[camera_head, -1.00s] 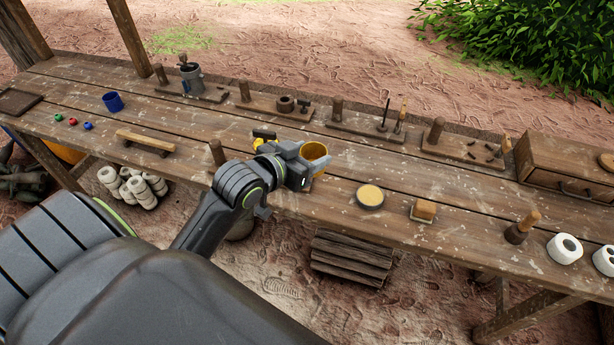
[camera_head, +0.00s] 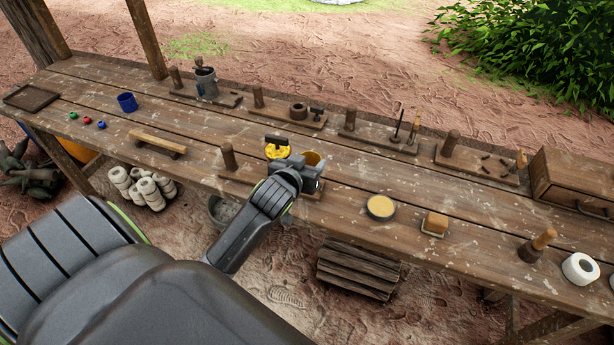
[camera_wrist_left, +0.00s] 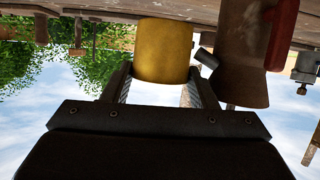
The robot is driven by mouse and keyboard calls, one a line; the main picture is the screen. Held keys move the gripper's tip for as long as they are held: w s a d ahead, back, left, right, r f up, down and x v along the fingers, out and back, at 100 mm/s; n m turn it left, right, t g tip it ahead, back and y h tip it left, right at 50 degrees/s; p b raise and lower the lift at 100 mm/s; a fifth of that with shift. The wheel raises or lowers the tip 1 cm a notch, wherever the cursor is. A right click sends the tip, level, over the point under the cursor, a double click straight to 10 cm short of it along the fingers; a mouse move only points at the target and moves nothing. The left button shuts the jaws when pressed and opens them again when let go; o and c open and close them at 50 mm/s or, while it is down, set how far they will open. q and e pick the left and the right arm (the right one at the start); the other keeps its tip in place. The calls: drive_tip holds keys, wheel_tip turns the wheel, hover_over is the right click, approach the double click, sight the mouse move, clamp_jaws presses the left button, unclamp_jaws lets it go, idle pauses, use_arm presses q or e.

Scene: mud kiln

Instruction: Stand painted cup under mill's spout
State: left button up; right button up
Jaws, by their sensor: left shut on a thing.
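The ochre-yellow cup (camera_head: 314,157) is in my left gripper (camera_head: 310,168) above the front of the bench, just right of the mill. The left wrist view, which is upside down, shows the cup (camera_wrist_left: 164,50) between both fingers (camera_wrist_left: 163,88). The mill (camera_head: 277,151) shows a yellow top and a dark bar; my gripper hides its lower part. In the wrist view the brown mill body (camera_wrist_left: 240,75) stands beside the cup, with a short grey spout (camera_wrist_left: 207,58) pointing towards it. I cannot tell whether the cup is under the spout or touches the bench. My right gripper is out of view.
A wooden post (camera_head: 228,157) stands left of the mill. A round tin with yellow contents (camera_head: 380,206) and a wooden block (camera_head: 436,223) stand to the right. A blue cup (camera_head: 127,102) is at the far left.

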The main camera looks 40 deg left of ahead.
use_arm(q)
drive_tip(key=shift+f, duration=2.35)
drive_tip(key=shift+f, duration=0.1)
drive_tip(key=o, duration=0.7)
drive_tip(key=v, duration=1.2)
drive_tip(key=shift+b, duration=0.4)
